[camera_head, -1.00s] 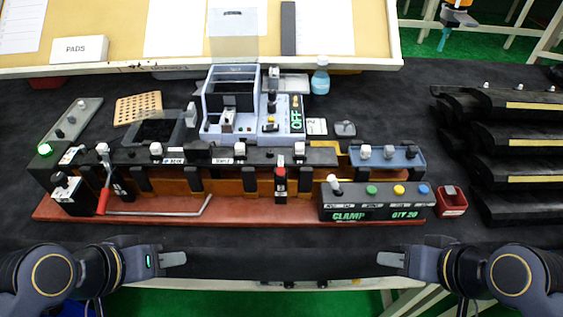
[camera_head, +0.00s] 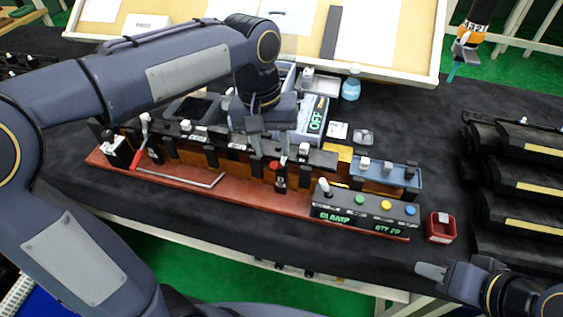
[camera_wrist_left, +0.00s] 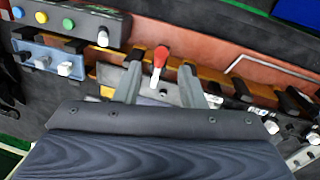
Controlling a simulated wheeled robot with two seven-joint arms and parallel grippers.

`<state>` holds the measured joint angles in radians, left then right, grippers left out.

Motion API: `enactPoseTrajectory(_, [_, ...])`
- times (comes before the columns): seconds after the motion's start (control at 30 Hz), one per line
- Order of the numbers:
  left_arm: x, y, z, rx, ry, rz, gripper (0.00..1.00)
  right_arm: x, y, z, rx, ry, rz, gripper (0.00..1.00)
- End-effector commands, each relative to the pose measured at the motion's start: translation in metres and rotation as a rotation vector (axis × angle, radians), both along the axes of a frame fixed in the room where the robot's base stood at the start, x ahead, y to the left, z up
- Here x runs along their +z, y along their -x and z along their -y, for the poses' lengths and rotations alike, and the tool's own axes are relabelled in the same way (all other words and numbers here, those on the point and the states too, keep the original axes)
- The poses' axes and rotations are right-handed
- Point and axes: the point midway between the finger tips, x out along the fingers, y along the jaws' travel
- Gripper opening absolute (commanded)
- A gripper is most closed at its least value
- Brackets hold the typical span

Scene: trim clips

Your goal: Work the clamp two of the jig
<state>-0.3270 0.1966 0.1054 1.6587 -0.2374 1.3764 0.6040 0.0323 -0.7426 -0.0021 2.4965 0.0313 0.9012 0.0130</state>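The jig is a long rail on a red-brown base (camera_head: 110,158) with several black clamp blocks. A short upright lever with a red tip (camera_head: 275,165) stands near its middle; I take it for clamp two. In the left wrist view this red-tipped lever (camera_wrist_left: 160,56) shows between my finger tips. My left gripper (camera_head: 270,147) is open above the rail by this lever, and its fingers (camera_wrist_left: 160,78) stand apart on either side. I cannot tell whether they touch it. A long lever with a red grip (camera_head: 138,158) is at the rail's left end. My right gripper (camera_head: 432,271) is at lower right, away from the jig.
A control box (camera_head: 365,212) with coloured buttons and a green CLAMP display sits at the rail's front right. A red bin (camera_head: 440,228) is beside it. A blue block (camera_head: 385,173), a blue bottle (camera_head: 351,86) and a machine reading OFF (camera_head: 313,118) are behind. Black stacked trays (camera_head: 515,180) fill the right.

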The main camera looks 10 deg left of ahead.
Motion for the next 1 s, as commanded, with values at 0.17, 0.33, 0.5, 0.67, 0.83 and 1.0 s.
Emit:
enactPoseTrajectory(0.17, [-0.031,0.001,0.003,-0.001,-0.002,-0.004,0.37,0.000,0.000,0.000,0.000,0.000,0.000,0.36])
enactPoseTrajectory(0.33, [-0.052,0.000,0.006,-0.001,-0.001,-0.002,0.37,0.000,0.000,0.000,0.000,0.000,0.000,0.36])
enactPoseTrajectory(0.5, [-0.061,0.000,0.007,-0.001,0.001,-0.001,0.37,0.001,0.000,0.000,0.000,0.000,0.000,0.36])
enactPoseTrajectory(0.67, [-0.062,0.000,0.007,-0.001,0.001,0.000,0.37,0.001,0.000,0.000,0.000,0.000,0.000,0.36])
enactPoseTrajectory(0.83, [-0.062,0.000,0.007,-0.001,0.001,0.000,0.23,0.001,0.000,0.000,0.000,0.000,0.000,0.36])
enactPoseTrajectory(1.0, [-0.062,0.000,0.007,-0.001,0.002,0.000,0.01,0.001,0.000,0.000,0.000,0.000,0.000,0.36])
